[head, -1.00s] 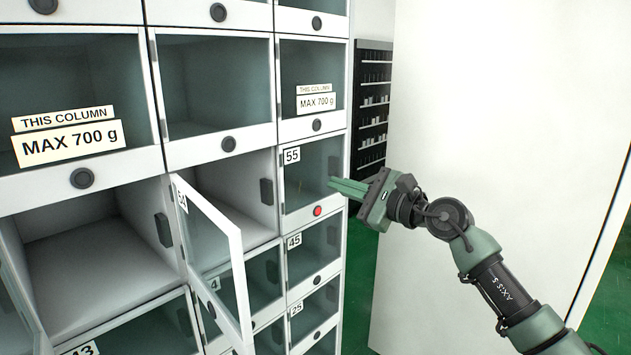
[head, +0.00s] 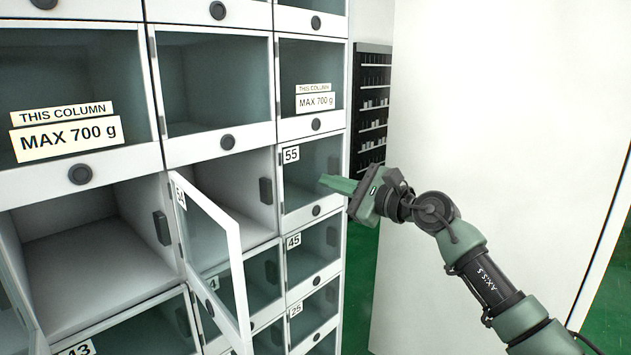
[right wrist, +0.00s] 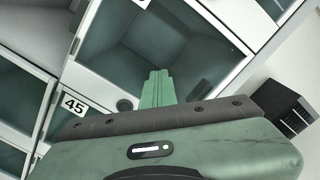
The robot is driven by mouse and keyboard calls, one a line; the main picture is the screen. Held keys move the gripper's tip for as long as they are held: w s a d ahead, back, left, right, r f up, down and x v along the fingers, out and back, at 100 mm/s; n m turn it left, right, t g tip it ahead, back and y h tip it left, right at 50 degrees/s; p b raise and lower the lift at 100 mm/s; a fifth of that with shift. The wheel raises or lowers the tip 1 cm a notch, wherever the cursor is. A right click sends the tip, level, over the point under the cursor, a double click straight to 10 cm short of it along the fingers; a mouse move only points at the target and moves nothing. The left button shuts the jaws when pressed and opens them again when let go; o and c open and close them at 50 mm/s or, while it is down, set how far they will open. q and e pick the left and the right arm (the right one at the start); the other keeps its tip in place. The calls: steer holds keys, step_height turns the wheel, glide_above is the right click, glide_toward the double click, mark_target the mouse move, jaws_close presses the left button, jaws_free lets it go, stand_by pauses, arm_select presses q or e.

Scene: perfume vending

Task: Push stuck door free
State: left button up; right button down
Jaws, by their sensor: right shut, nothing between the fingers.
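The door labelled 55 (head: 305,175) is a glass pane in a white frame and looks closed. A round dark button (head: 316,210) sits on its lower frame. My right gripper (head: 328,183) is shut and empty, its green fingers pointing left over the right part of the door. In the right wrist view, the fingers (right wrist: 157,84) lie in front of a glass door, beside its dark button (right wrist: 124,104). I cannot tell whether the fingertips touch the pane. My left gripper is not in view.
The door labelled 54 (head: 236,241) stands open and juts out left of door 55. A white panel (head: 480,110) rises behind my right arm. A dark shelf rack (head: 370,110) stands farther back.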

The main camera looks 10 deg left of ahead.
steer(key=b+v, duration=1)
steer(key=v, duration=1.5)
steer(key=shift+s+d, duration=0.2)
steer(key=shift+d, duration=0.1)
stand_by(0.4)
